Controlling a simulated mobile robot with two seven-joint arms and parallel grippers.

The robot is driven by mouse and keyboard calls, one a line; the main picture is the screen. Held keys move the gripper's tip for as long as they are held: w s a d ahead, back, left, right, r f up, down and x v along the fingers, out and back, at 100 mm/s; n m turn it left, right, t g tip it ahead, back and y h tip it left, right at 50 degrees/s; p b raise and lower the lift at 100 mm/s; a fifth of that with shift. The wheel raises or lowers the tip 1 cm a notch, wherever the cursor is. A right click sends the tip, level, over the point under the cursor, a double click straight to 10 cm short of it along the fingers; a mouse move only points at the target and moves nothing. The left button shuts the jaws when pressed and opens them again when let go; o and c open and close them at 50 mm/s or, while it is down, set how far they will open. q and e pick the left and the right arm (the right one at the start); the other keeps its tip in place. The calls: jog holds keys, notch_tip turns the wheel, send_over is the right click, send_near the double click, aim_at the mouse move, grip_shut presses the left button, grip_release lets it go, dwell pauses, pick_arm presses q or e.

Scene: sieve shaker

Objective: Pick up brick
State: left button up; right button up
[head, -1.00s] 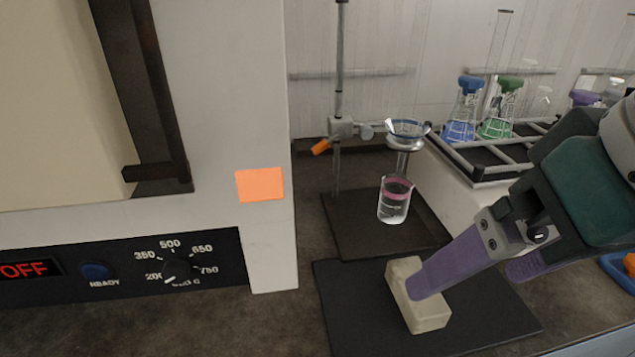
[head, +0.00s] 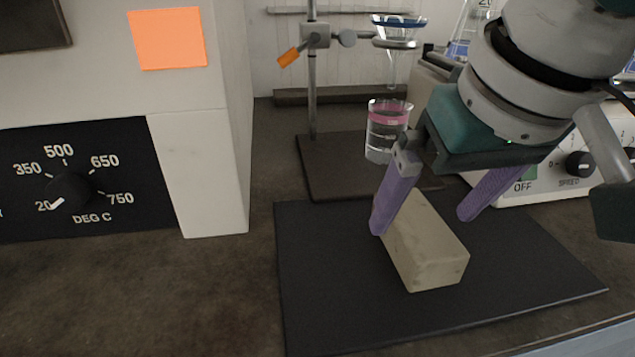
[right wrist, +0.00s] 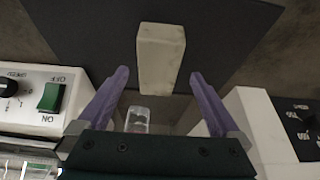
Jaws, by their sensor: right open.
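The brick (head: 428,245) is a pale beige block lying on a black mat (head: 325,300) on the bench. In the right wrist view the brick (right wrist: 161,55) lies ahead of the fingertips, lined up with the gap between them. My right gripper (head: 422,218) is open, with its two purple fingers apart. In the head view one finger overlaps the brick's left side and the other is clear to its right. The right wrist view also shows both fingers (right wrist: 158,75) spread and empty. My left gripper is not in view.
A furnace with a dial (head: 75,190) stands at the left. A white device with a speed knob (head: 545,190) is at the right. Bench left of the mat is clear.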

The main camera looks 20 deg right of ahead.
aim_at(420, 222)
jog(key=b+x, duration=0.1)
jog(key=x, duration=0.3)
jog(key=shift+w+d+f+b, duration=0.1)
jog(key=shift+w+d+b, duration=0.15)
jog(key=shift+b, duration=0.1)
jog(key=shift+f+p, duration=0.15)
jog(key=shift+p, duration=0.3)
grip_shut()
dwell(0.6)
